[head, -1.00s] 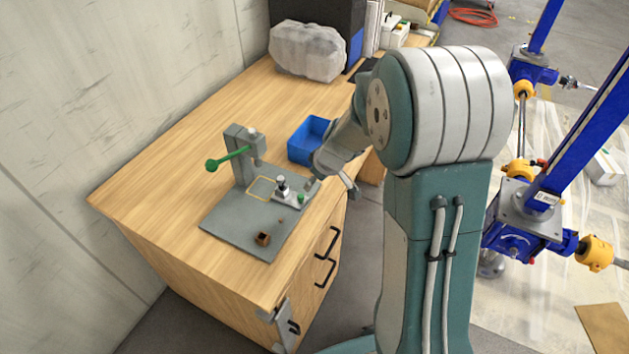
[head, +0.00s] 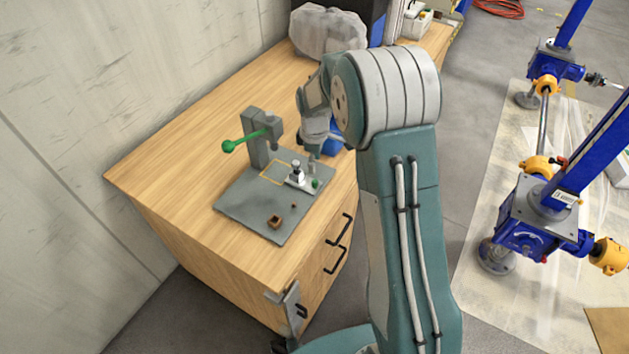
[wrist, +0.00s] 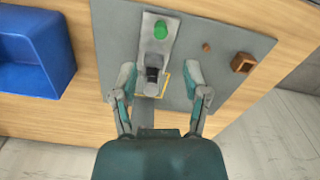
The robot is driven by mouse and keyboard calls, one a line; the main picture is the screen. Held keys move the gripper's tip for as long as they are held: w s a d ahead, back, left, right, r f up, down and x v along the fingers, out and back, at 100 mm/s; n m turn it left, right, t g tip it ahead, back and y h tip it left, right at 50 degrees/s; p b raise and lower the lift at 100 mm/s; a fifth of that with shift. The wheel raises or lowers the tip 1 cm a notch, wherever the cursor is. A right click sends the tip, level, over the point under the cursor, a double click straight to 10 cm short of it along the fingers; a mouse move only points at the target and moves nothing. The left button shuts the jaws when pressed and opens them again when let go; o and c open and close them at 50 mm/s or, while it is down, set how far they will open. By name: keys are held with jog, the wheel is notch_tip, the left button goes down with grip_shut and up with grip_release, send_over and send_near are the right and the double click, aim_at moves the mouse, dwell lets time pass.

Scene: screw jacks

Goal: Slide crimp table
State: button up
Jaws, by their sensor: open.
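The crimp table (head: 301,182) is a small light-grey slide on a dark grey base plate (head: 245,207). It carries a green knob (wrist: 160,30) and an upright post with a dark, silver-edged top (wrist: 153,66). A press column (head: 257,150) with a green-tipped lever (head: 230,146) stands on the plate behind a yellow outlined square (head: 276,172). My gripper (wrist: 160,80) is open, with one finger on each side of the post in the wrist view, and no contact is clear. In the head view my gripper (head: 312,152) is just behind the slide.
A blue bin (wrist: 37,52) is beside the plate, mostly hidden behind my arm in the head view. A small brown open box (head: 275,221) and a tiny brown piece (head: 294,206) lie on the plate's near part. The wooden bench (head: 160,175) is clear at left.

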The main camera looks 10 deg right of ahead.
aim_at(315, 181)
notch_tip(315, 181, down, 8)
jog(key=shift+f, duration=0.25)
grip_shut()
